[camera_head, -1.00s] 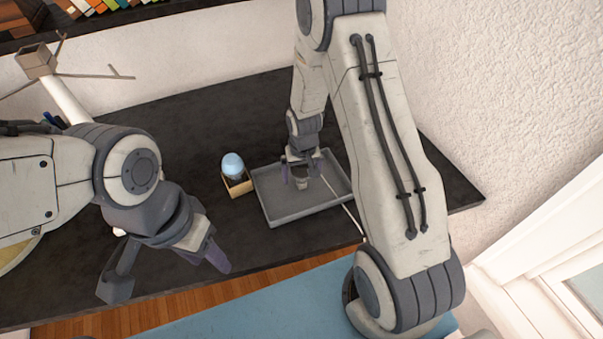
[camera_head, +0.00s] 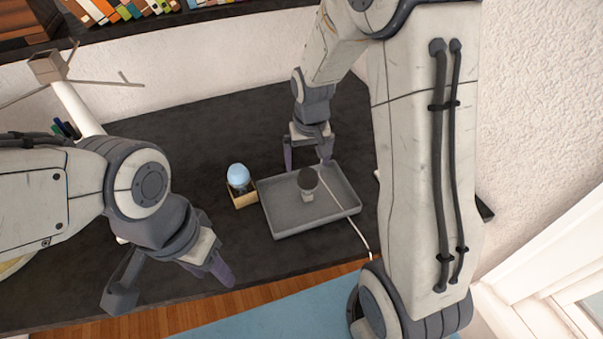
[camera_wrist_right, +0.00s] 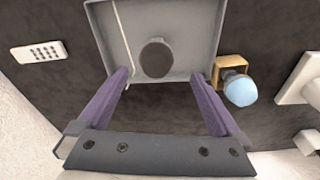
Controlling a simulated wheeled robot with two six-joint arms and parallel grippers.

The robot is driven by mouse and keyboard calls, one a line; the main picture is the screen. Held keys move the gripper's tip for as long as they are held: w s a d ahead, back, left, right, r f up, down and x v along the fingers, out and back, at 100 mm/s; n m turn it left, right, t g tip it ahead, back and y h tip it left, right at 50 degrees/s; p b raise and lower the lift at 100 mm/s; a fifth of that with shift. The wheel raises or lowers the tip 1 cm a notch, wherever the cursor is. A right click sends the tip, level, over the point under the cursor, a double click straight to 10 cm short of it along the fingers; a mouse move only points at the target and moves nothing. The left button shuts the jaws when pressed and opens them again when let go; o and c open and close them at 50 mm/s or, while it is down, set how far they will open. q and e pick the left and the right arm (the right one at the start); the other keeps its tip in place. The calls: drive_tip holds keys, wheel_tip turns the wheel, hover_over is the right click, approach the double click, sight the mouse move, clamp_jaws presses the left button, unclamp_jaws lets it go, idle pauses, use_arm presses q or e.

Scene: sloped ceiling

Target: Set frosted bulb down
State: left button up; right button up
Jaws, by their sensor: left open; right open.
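A small piece with a dark round top and pale lower part (camera_head: 308,184) stands in the grey tray (camera_head: 270,222); I cannot tell if it is the frosted bulb. In the right wrist view its dark top (camera_wrist_right: 156,58) shows beyond the fingers, in the tray (camera_wrist_right: 202,70). A pale blue bulb (camera_head: 238,175) sits upright in a small wooden box (camera_head: 244,200) left of the tray. My right gripper (camera_head: 307,160) is open and empty by the tray's far edge, apart from the dark-topped piece. My left gripper (camera_head: 172,288) is open and empty at the front left.
A thin white cord (camera_head: 356,232) crosses the tray and runs over its front edge. The dark table (camera_head: 190,140) is clear behind and left of the box. A white panel with small buttons (camera_wrist_right: 38,52) lies beside the tray. The wall (camera_head: 240,65) rises behind.

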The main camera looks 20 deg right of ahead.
drive_tip(key=s+a+r+n, duration=0.4)
drive_tip(key=s+a+r, duration=0.2)
drive_tip(key=s+a, duration=0.5)
drive_tip(key=s+a+r+n, duration=0.1)
drive_tip(key=s+a+n, duration=0.1)
drive_tip(key=s, duration=0.4)
drive_tip(key=s+a+r+n+g+y, duration=0.1)
drive_tip(key=s+a+r+n, duration=0.1)
drive_tip(key=s, duration=0.5)
drive_tip(key=shift+n, duration=0.5)
